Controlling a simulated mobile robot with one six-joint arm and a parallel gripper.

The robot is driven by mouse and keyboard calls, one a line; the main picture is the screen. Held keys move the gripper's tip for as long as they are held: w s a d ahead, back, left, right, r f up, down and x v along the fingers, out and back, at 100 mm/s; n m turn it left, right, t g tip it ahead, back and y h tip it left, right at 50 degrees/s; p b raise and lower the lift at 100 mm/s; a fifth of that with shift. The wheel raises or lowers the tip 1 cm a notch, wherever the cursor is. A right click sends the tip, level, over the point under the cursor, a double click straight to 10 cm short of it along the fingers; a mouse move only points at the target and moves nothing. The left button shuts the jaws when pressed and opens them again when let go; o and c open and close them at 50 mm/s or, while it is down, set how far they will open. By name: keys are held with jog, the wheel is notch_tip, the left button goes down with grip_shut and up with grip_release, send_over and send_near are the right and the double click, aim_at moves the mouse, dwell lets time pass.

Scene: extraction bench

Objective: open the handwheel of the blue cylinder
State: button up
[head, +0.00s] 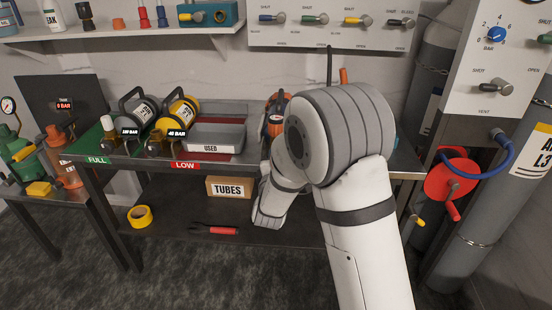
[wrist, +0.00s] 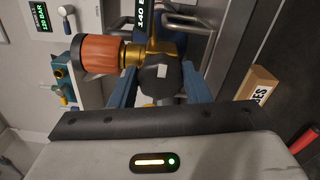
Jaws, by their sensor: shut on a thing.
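In the wrist view, my gripper (wrist: 157,82) has its two blue fingers on either side of a dark round handwheel (wrist: 158,82) with a small white mark, and is shut on it. The handwheel sits at a brass valve (wrist: 133,55), from which an orange fitting with a dark rim (wrist: 98,54) sticks out to the left. Behind the valve a little blue of the blue cylinder (wrist: 152,34) shows, below a display partly reading 140. Most of the cylinder is hidden. In the head view my arm covers the gripper and the handwheel.
A black cylinder (head: 134,112) and a yellow cylinder (head: 178,115) lie on the bench at left, beside a grey USED tray (head: 215,136). An orange-and-dark object (head: 275,118) stands close by my arm. A TUBES box (head: 229,187) is on the lower shelf. A red wheel (head: 448,178) is at right.

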jog(key=shift+f, duration=0.1)
jog(key=o, duration=1)
jog(key=shift+s, duration=0.1)
jog(key=s, duration=0.7)
jog(key=shift+s, duration=0.3)
jog(key=shift+a, duration=0.1)
